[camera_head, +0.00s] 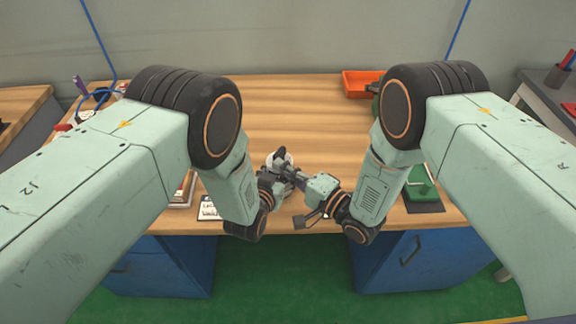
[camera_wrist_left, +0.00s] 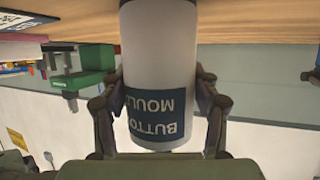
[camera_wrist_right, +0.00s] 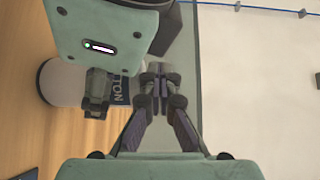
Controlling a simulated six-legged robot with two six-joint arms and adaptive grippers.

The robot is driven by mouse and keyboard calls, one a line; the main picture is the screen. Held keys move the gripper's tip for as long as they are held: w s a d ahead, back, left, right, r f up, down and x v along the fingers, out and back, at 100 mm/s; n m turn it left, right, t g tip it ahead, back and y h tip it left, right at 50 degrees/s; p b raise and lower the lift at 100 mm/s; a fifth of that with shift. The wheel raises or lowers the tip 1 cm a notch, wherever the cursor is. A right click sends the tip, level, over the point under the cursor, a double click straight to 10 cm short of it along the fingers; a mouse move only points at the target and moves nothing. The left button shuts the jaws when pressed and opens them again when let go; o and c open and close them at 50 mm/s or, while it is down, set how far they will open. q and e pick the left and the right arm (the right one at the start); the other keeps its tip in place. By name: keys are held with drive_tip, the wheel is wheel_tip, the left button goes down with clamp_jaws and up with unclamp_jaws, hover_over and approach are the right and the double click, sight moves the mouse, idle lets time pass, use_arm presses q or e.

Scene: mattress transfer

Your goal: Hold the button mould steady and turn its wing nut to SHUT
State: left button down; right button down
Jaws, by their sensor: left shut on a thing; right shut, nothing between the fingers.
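The button mould (camera_wrist_left: 158,60) is a white cylinder with a dark blue label lettered BUTTON MOULD. My left gripper (camera_wrist_left: 160,100) is shut on it, one finger on each side. In the head view the white mould (camera_head: 287,158) shows only in part, near the bench's front edge, behind my grippers. In the right wrist view the mould (camera_wrist_right: 62,88) is at the left, partly covered by my left gripper. My right gripper (camera_wrist_right: 157,75) is shut and empty beside the mould, its fingertips together. I cannot make out the wing nut or its setting.
The wooden bench (camera_head: 290,110) is clear behind the mould. An orange tray (camera_head: 358,84) stands at its back right. Blue drawers (camera_head: 405,265) are below.

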drive_tip(key=shift+a, duration=0.8)
idle(0.5)
drive_tip(key=s+d+n+t+h, duration=0.1)
drive_tip(key=s+d+n, duration=0.95)
drive_tip(key=n, duration=0.65)
drive_tip(key=w+d+x, duration=0.1)
drive_tip(key=x, duration=1.3)
drive_tip(key=shift+w+d+f, duration=0.25)
drive_tip(key=shift+d, duration=0.05)
drive_tip(key=shift+w+a+r, duration=0.1)
drive_tip(key=shift+w+a, duration=0.1)
drive_tip(key=shift+a, duration=0.95)
idle(0.6)
